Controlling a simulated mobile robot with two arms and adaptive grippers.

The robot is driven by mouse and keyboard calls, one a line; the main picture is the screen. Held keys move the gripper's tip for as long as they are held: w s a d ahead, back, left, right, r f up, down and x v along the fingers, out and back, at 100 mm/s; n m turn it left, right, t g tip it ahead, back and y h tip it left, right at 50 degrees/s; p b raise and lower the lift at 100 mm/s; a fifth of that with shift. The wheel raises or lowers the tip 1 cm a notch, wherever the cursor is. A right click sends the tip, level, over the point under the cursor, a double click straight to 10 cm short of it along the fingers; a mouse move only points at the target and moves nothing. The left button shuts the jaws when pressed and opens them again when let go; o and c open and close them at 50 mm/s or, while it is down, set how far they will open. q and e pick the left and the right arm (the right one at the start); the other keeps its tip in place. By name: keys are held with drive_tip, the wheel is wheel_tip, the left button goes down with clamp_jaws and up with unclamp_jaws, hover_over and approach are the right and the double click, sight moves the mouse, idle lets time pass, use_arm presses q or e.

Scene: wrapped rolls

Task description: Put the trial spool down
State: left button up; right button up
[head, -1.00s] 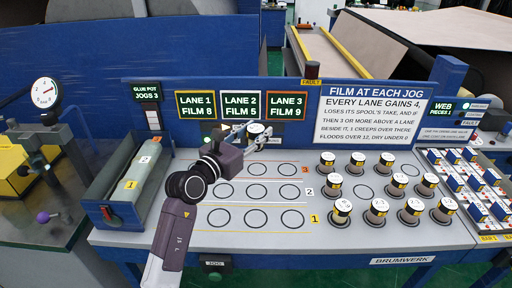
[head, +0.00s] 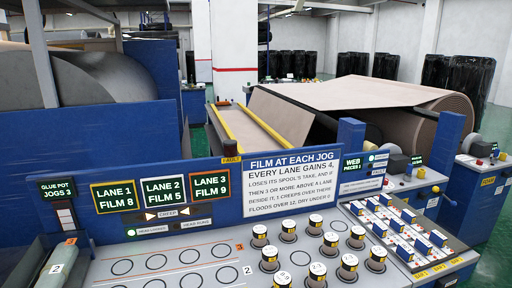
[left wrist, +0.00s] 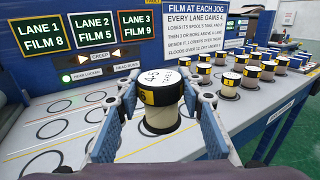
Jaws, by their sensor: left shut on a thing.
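In the left wrist view my left gripper (left wrist: 160,95) is shut on the trial spool (left wrist: 160,119), one finger on each side. My left gripper is out of the head view. My right gripper is in neither view.
Several other spools (head: 331,244) stand on the right of the deck. Behind it, a blue panel carries lane signs reading film 8, 5 and 9 (head: 165,190) and a white rule board (head: 315,177). A block rack (head: 405,232) stands further right.

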use_arm(q)
drive_tip(key=s+a+n+y, duration=0.2)
drive_tip(key=s+y, duration=0.1)
drive_tip(key=s, duration=0.8)
drive_tip(key=shift+a+r, duration=0.15)
drive_tip(key=shift+a, duration=0.25)
